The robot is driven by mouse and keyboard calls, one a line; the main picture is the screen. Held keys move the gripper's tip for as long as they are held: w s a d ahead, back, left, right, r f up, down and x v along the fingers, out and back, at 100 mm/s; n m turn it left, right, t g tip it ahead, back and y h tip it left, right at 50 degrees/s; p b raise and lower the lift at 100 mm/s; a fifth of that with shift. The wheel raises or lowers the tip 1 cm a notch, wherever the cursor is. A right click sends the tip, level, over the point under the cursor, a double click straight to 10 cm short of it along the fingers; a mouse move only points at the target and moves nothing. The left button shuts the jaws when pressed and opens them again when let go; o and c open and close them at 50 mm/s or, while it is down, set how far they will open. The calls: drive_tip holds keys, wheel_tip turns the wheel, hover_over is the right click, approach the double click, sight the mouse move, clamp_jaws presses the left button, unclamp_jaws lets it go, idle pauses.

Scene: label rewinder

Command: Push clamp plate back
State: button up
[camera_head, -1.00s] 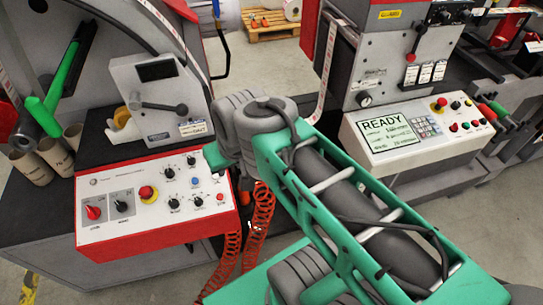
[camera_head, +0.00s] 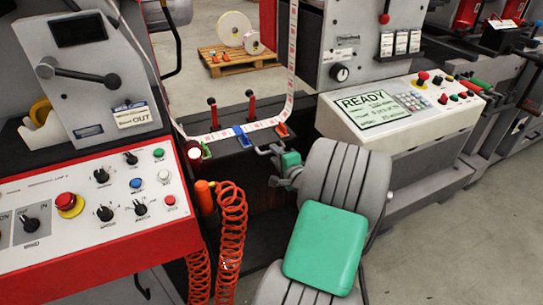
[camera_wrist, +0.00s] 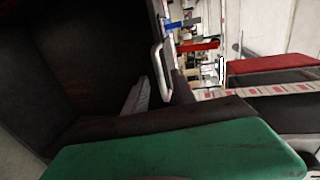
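A dark splice table (camera_head: 235,160) stands between the two machine units, with the printed label web across its top. I cannot tell for sure which part is the clamp plate. A metal loop handle (camera_head: 268,150) juts out at the table's front right; it also shows in the wrist view (camera_wrist: 158,68). My gripper (camera_head: 283,180) is beside this handle, partly hidden by my wrist.
A red-edged control panel (camera_head: 100,205) with knobs is at left. Coiled orange hoses (camera_head: 231,235) hang in front of the table. A READY display console (camera_head: 385,108) stands right of my arm. The floor (camera_head: 470,235) at lower right is clear.

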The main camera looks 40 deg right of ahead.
drive_tip(key=x, duration=0.3)
drive_tip(key=shift+w+f, duration=0.1)
drive_tip(key=shift+w, duration=0.15)
drive_tip(key=shift+c, duration=0.2)
clamp_jaws()
idle(1.0)
